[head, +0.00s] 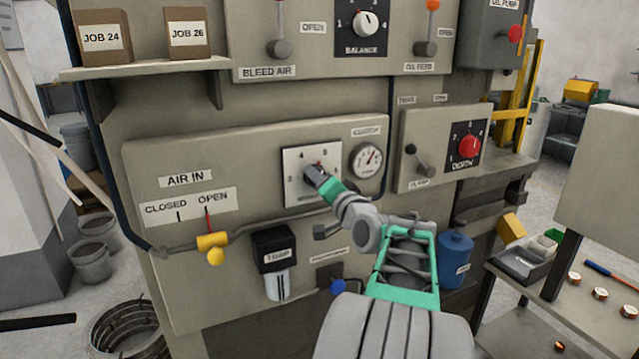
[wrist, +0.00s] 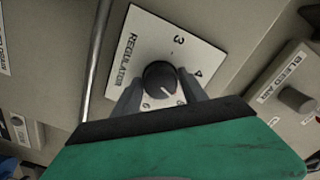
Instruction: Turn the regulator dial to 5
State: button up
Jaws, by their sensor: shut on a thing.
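The regulator dial is a round black knob (wrist: 160,78) on a white plate (wrist: 140,50) marked REGULATOR, with numbers around it. In the wrist view the 3 and 4 are readable; the numbers nearer my gripper are partly covered. A small light mark shows on the knob's side facing my gripper, but I cannot tell exactly which number it points at. In the head view the plate (head: 294,190) is on the panel's middle, and my gripper (head: 316,172) hides most of the knob. My gripper (wrist: 161,92) is shut on the knob, one finger on each side.
A gauge (head: 365,161) is right of the plate. A yellow air-in valve (head: 212,241) and pipe are lower left. A filter bowl (head: 277,262) hangs below. The depth dial (head: 469,146) is on a box at right. The balance dial (head: 364,24) is above.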

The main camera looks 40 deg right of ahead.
jog(key=shift+m, duration=0.6)
jog(key=o, duration=1.3)
jog(key=shift+o, duration=0.2)
jog(key=shift+s, duration=0.1)
jog(key=b+v, duration=0.2)
jog(key=v, duration=0.5)
jog(key=shift+s, duration=0.35)
jog(key=shift+a, duration=0.1)
